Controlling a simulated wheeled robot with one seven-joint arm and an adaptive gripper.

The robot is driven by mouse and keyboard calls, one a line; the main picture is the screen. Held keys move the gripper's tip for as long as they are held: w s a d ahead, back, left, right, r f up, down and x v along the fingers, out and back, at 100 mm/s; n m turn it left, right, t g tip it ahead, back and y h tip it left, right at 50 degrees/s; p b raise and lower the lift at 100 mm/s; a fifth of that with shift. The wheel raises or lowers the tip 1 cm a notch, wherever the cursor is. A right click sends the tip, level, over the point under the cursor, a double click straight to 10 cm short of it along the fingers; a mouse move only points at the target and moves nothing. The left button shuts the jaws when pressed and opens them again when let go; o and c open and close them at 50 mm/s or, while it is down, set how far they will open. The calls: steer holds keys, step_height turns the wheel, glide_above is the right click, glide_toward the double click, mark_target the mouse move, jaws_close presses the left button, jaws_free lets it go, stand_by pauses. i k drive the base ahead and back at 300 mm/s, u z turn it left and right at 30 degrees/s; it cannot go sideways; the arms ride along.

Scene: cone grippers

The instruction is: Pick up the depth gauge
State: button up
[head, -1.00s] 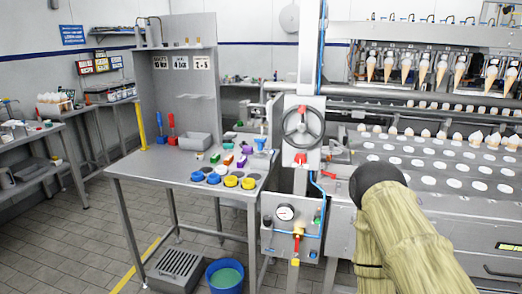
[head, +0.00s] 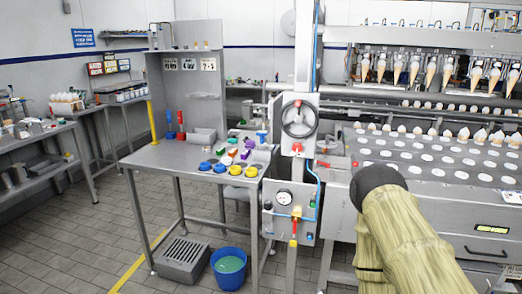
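I cannot make out a depth gauge for certain; it may be among the small items on the steel workbench (head: 160,160). Those items are tiny here: a green block (head: 222,155), a purple piece (head: 232,152) and a blue-topped piece (head: 262,137). My arm (head: 400,235), in a straw-coloured sleeve with a dark rounded joint, shows at the lower right, in front of the machine and well apart from the bench. My gripper is not visible.
Blue and yellow round pieces (head: 236,171) sit along the bench's front right. A blue bucket (head: 229,265) and a grated box (head: 183,257) are on the floor below. The cone machine (head: 430,165) fills the right. Floor at left is open.

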mark_target(262, 134)
steer(key=u, duration=1.4)
steer(key=i, duration=2.15)
steer(key=z, duration=0.6)
